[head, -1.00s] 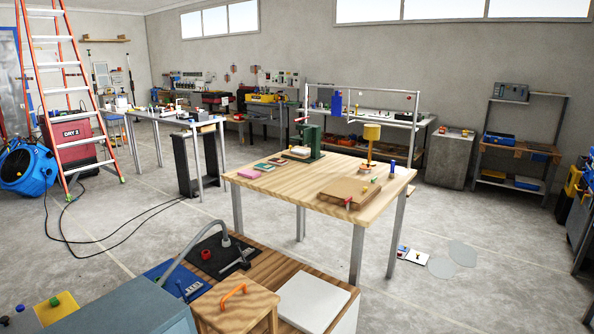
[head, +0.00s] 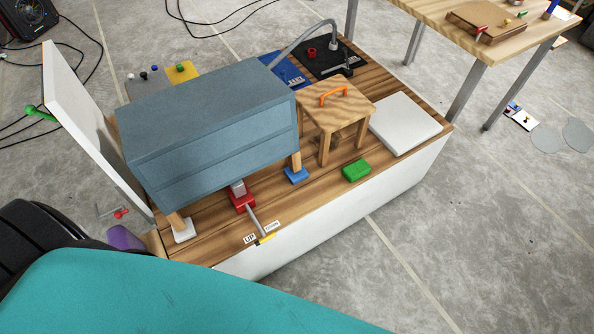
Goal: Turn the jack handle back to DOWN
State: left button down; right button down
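A small red jack (head: 242,200) stands on the wooden bench top under the front of a grey-blue cabinet (head: 210,135). Its grey post meets the cabinet's underside. The thin grey jack handle (head: 255,221) slants forward to a yellow-and-black tip near the bench's front edge. A white UP label (head: 249,239) lies left of the tip and a DOWN label (head: 272,227) lies right of it. The handle end is between the labels; I cannot tell exactly which it points to. Neither of my grippers is in view.
A blue block (head: 296,175) sits near a cabinet leg and a green block (head: 356,170) right of it. A wooden stool (head: 335,112) with an orange handle and a white slab (head: 405,123) stand farther right. A white board (head: 90,130) leans at left.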

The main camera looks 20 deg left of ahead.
aim_at(265, 239)
jog(key=k+j+u, duration=0.1)
jog(key=u, duration=0.3)
jog(key=k+j+u, duration=0.15)
jog(key=u, duration=0.25)
jog(key=l+u, duration=0.1)
jog(key=u, duration=0.5)
jog(key=l+u, duration=0.45)
jog(key=l, duration=0.15)
jog(key=l+u, duration=0.45)
jog(key=l, duration=0.2)
